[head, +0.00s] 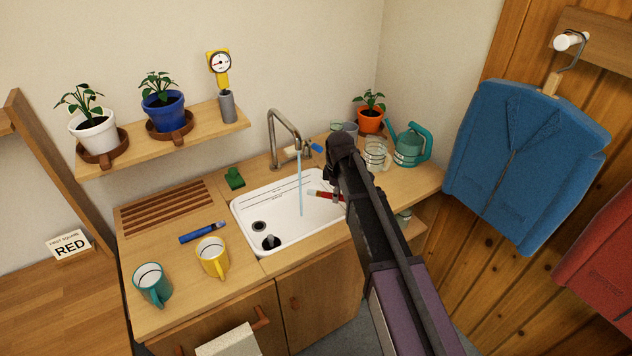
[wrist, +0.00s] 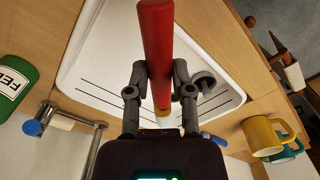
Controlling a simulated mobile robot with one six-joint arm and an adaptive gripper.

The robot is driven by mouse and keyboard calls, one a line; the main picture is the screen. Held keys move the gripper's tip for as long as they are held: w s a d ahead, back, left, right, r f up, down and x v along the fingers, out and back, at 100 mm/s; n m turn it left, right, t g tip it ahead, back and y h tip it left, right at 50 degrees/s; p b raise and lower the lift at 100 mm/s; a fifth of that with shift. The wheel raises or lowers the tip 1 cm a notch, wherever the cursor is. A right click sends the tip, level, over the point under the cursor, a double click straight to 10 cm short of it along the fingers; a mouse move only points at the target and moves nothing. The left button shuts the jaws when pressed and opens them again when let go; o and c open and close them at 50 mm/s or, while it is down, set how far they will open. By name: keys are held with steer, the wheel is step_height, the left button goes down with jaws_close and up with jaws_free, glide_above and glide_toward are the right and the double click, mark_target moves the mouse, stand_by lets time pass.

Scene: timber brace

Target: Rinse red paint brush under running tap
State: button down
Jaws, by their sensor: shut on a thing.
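The red paint brush (head: 326,195) is held over the white sink (head: 250,205), lying roughly level with its pale end toward the water stream. In the wrist view its red handle (wrist: 157,40) passes between the two fingers of my gripper (wrist: 160,75), which is shut on it. The brush's bristle end is mostly hidden there by the gripper body. The tap (head: 283,130) is running, and a thin blue stream (head: 300,185) falls into the sink. In the head view the brush tip is close to the stream, a little to its right; I cannot tell whether they touch.
A blue brush (head: 203,232), a yellow mug (head: 212,257) and a teal mug (head: 152,284) stand or lie on the left counter. A green sponge (head: 234,178) lies behind the sink. A glass jar (head: 376,155) and a teal watering can (head: 411,145) stand right.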

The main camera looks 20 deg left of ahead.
steer(key=shift+s+r, duration=0.1)
stand_by(0.5)
steer(key=s+d+r+p, duration=0.3)
steer(key=p, duration=0.1)
steer(key=shift+s+d+r, duration=0.25)
steer(key=shift+r, duration=0.15)
